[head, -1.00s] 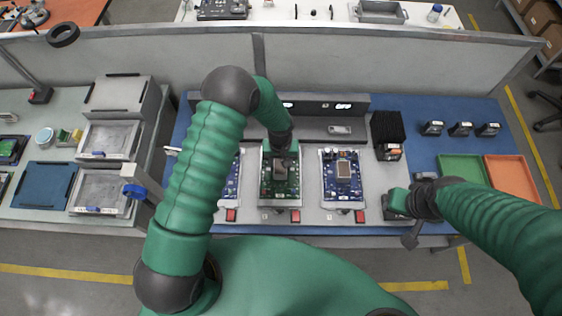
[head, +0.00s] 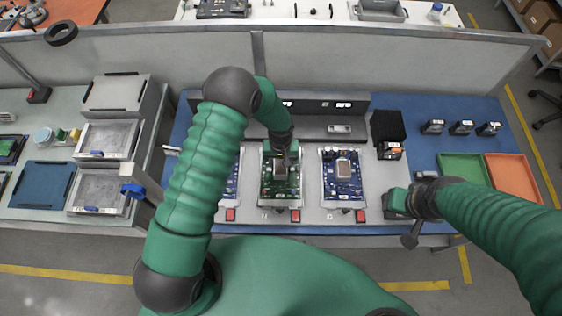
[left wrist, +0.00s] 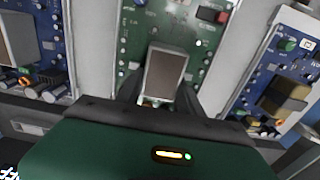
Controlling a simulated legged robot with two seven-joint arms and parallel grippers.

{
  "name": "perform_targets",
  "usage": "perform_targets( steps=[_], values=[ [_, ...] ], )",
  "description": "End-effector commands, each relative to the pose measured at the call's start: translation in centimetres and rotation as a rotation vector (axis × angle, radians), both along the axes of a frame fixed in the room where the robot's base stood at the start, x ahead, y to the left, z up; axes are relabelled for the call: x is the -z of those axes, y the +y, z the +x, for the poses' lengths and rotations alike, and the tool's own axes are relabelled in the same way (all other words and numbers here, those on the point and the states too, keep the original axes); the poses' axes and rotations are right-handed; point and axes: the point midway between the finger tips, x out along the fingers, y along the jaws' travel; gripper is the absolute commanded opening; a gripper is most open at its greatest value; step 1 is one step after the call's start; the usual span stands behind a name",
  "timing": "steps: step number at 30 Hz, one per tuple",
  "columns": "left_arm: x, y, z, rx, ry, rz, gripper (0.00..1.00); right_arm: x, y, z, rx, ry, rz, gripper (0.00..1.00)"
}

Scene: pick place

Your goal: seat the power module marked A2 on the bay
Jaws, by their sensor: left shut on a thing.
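My left gripper (left wrist: 160,92) is shut on a grey-topped rectangular block (left wrist: 165,74), which I take for the power module; no A2 mark is readable. In the head view the block (head: 280,169) appears over the green circuit board (head: 268,189) in the middle bay. The green board also shows behind the block in the left wrist view (left wrist: 136,42). I cannot tell whether the block touches the board; its underside is hidden. My right gripper (head: 398,202) is low at the right end of the bay row; its fingers are not clear.
A blue board (head: 343,190) sits right of the green one, and another (head: 233,178) is partly behind my left arm. A black block (head: 387,126) and several small dark modules (head: 461,128) stand at right. Green (head: 462,168) and orange (head: 513,172) trays lie beyond my right gripper.

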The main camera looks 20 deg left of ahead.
Motion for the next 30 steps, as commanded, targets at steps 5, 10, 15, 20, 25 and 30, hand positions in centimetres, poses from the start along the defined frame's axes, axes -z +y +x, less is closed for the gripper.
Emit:
perform_targets(
  steps=[5,10,15,20,25,30],
  values=[
    [0.19,0.01,0.1,0.0,-0.002,0.0,0.0,0.22,0.0,0.0,0.0,0.0,0.0,0.38],
    [0.15,0.01,0.1,0.0,-0.002,0.0,0.0,0.18,0.0,0.0,0.0,0.0,0.0,0.38],
    [0.16,0.02,0.09,0.0,-0.002,0.0,0.51,0.18,0.0,0.0,0.0,0.0,0.0,0.38],
    [0.21,0.02,0.07,0.0,-0.001,0.0,0.69,0.19,0.0,0.0,0.0,0.0,0.0,0.38],
    [0.25,0.02,0.07,0.0,0.0,0.0,0.69,0.21,0.0,0.0,0.0,0.0,0.0,0.38],
    [0.35,0.04,-0.02,0.0,0.001,0.001,0.53,0.24,0.0,0.0,0.0,0.0,0.0,0.38]
  ],
)
